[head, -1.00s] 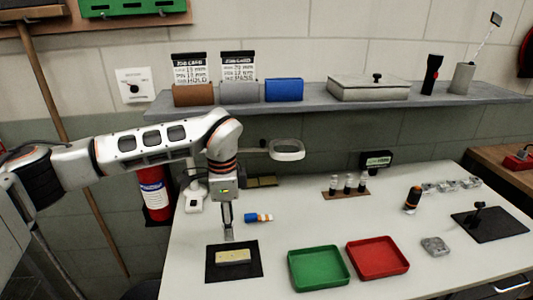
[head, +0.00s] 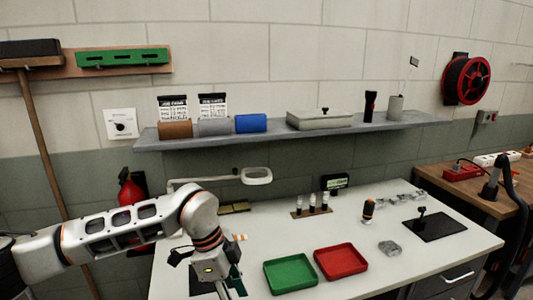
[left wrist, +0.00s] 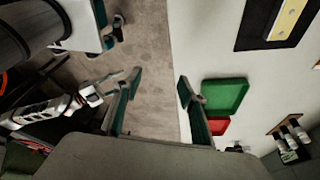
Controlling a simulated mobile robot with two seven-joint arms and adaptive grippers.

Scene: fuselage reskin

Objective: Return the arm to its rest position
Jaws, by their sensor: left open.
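My left gripper (head: 226,286) is low in the head view, at the near left of the white table, and partly cut off by the bottom edge. In the left wrist view its two fingers (left wrist: 158,106) are spread wide with nothing between them. Floor and the table edge show past them. A pale yellow bar (left wrist: 287,19) lies on a black mat (left wrist: 249,38), apart from the fingers. In the head view my arm hides most of that mat. Another white arm (left wrist: 45,110), seemingly my right, shows in the left wrist view; its gripper is too small to read.
A green tray (head: 290,273) and a red tray (head: 340,261) stand on the table (head: 390,272), right of my left gripper. A magnifier lamp (head: 257,176) reaches over behind my arm. A shelf (head: 350,126) runs along the wall. A rack of small bottles (head: 311,204) stands farther back.

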